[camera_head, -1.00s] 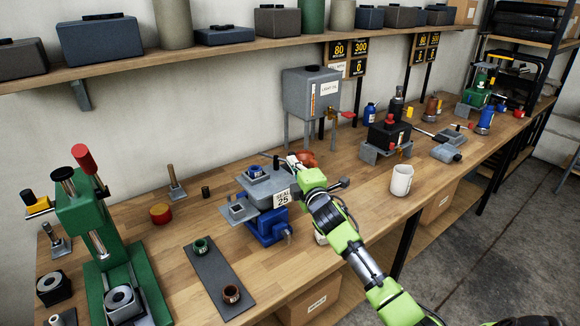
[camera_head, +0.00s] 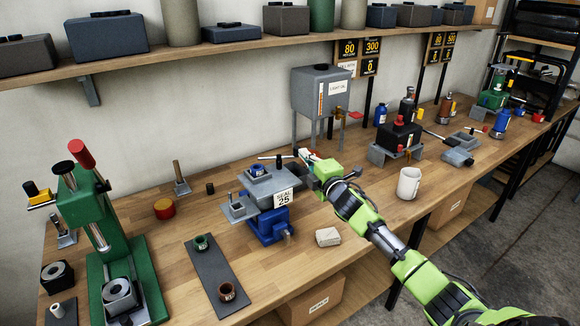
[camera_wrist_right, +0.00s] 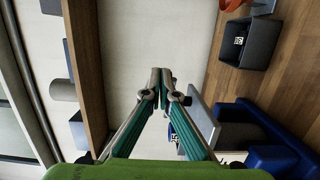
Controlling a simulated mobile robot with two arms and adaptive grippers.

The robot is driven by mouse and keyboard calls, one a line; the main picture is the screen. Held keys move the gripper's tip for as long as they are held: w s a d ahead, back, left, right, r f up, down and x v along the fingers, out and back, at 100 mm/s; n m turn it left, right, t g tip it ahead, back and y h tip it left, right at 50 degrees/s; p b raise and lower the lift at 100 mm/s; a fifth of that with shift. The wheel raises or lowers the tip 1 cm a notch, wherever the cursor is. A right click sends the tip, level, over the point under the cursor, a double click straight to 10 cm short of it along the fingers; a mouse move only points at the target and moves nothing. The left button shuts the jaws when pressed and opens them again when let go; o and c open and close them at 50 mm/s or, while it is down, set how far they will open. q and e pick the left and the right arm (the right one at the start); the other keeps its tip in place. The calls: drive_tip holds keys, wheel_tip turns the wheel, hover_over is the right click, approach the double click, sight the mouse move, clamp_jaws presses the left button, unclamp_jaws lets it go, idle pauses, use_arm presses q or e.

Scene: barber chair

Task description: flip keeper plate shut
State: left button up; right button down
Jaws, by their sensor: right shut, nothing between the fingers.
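The grey fixture with a "SEAL 25" tag (camera_head: 284,198) sits on a blue vise (camera_head: 266,229). A blue ring-like part (camera_head: 256,170) is on its top. A smaller grey plate (camera_head: 238,209) with a short post sticks out at its left; I cannot tell whether this is the keeper plate. My right gripper (camera_head: 305,157) is just right of the fixture's back corner, apparently above the bench. In the right wrist view its fingertips (camera_wrist_right: 160,77) meet with nothing between them, and a grey plate (camera_wrist_right: 203,118) lies beyond the right finger. My left gripper is out of view.
A white mug (camera_head: 409,184) and a pale block (camera_head: 328,237) stand on the bench near my right arm. A green press (camera_head: 90,215) and a dark mat (camera_head: 216,278) are at the left.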

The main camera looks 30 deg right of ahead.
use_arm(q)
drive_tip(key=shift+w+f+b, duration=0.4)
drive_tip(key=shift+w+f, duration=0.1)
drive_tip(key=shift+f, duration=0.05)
use_arm(e)
drive_tip(key=w+d, duration=0.2)
drive_tip(key=shift+w, duration=0.4)
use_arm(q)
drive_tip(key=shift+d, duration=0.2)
use_arm(e)
drive_tip(key=shift+d, duration=0.1)
idle(1.1)
